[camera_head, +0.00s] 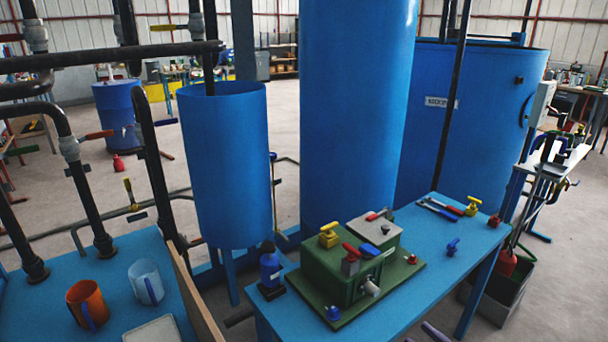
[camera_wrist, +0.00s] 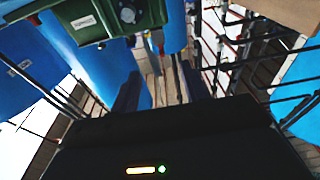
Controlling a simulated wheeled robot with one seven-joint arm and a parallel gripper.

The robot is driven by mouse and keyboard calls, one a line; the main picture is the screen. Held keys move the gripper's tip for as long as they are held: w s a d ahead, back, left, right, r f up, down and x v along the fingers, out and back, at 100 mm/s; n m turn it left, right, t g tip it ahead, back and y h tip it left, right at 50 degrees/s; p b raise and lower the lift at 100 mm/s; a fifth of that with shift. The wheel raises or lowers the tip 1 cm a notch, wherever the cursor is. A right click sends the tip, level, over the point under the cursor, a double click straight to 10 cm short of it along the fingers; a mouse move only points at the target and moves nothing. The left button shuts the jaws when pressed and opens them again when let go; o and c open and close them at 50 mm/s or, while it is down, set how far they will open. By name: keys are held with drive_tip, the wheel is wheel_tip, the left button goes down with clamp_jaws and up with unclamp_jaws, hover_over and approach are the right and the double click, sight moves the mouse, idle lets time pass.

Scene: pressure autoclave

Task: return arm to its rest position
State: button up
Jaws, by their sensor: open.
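My gripper (camera_wrist: 158,88) shows in the wrist view, its dark body across the bottom and two dark fingers reaching up, apart from each other. It is open, and I see nothing held between the fingers. The wrist view is steeply tilted, and a green box-shaped unit (camera_wrist: 95,18) appears beyond the fingers at the upper left. In the head view I cannot clearly make out the gripper. The green unit (camera_head: 345,270) stands there on the blue workbench (camera_head: 418,262), with red, blue and yellow handles on it.
Large blue tanks (camera_head: 357,110) stand behind the bench, with a smaller blue cylinder (camera_head: 226,165) to their left. Black pipes (camera_head: 85,190) rise at the left. A blue bottle (camera_head: 270,268) stands by the green unit. An orange mug (camera_head: 86,302) sits on the left table. Open floor shows behind.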

drive_tip(key=w+a+f+g+h, duration=0.2)
drive_tip(key=w+f+g+h, duration=0.2)
drive_tip(key=f+g+h, duration=0.1)
drive_tip(key=s+a+r+m+g+h, duration=0.7)
drive_tip(key=s+a+r+g, duration=0.15)
drive_tip(key=s, duration=0.25)
wheel_tip(320, 180, up, 21)
drive_tip(key=p, duration=2.1)
drive_tip(key=shift+r+p, duration=0.15)
drive_tip(key=shift+p, duration=0.15)
drive_tip(key=shift+w+t, duration=0.1)
drive_tip(key=shift+t, duration=0.15)
